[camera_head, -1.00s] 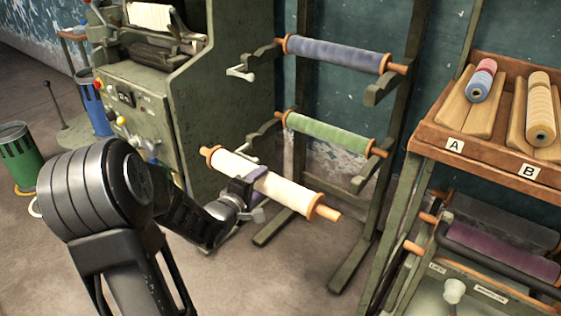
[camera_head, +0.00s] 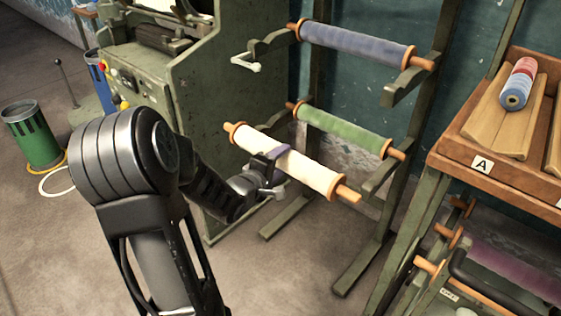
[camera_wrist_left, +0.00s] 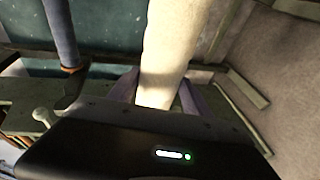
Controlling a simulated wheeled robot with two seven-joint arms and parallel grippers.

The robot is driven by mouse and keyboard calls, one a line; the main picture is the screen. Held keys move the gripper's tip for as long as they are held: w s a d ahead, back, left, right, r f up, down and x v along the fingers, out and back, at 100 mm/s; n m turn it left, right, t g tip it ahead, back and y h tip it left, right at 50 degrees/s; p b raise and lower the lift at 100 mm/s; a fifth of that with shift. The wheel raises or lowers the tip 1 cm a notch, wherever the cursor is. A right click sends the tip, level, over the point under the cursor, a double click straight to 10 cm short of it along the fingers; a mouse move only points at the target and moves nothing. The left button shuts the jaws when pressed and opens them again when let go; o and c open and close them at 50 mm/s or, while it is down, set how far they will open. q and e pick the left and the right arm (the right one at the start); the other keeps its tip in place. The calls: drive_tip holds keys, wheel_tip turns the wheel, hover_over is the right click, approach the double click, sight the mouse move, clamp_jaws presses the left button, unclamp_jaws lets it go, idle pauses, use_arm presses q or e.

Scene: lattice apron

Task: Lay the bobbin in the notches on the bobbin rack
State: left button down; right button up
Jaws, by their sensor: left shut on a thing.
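My left gripper (camera_head: 270,170) is shut around the middle of a cream bobbin (camera_head: 313,174) with orange ends. The bobbin is held in the air, tilted down to the right, in front of the rack's lower part. In the left wrist view the cream bobbin (camera_wrist_left: 172,45) runs up from between the fingers. The green bobbin rack (camera_head: 384,172) stands behind it. A blue bobbin (camera_head: 355,43) lies across the upper arms and a green bobbin (camera_head: 345,128) across the arms below. Whether the cream bobbin touches the rack cannot be told. My right gripper is not in view.
A green machine (camera_head: 205,95) stands left of the rack. At right is a wooden tray (camera_head: 515,168) marked A with a small striped roll (camera_head: 518,84); purple rolls (camera_head: 500,255) lie below. A green bin (camera_head: 32,135) stands far left. Floor in front is clear.

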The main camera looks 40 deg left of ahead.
use_arm(q)
drive_tip(key=shift+w, duration=0.15)
drive_tip(key=w+f+b, duration=0.1)
drive_tip(key=w+b, duration=0.2)
drive_tip(key=w, duration=1.2)
drive_tip(key=shift+w+a+b, duration=0.15)
drive_tip(key=shift+w+b, duration=0.2)
drive_tip(key=shift+b, duration=0.05)
drive_tip(key=shift+s, duration=0.1)
idle(0.4)
drive_tip(key=shift+f, duration=0.15)
idle(0.4)
wheel_tip(320, 180, down, 2)
drive_tip(key=shift+f+b, duration=0.1)
drive_tip(key=shift+b, duration=1.1)
drive_tip(key=shift+s+f+b, duration=0.1)
drive_tip(key=shift+f+b, duration=0.3)
drive_tip(key=shift+b, duration=0.1)
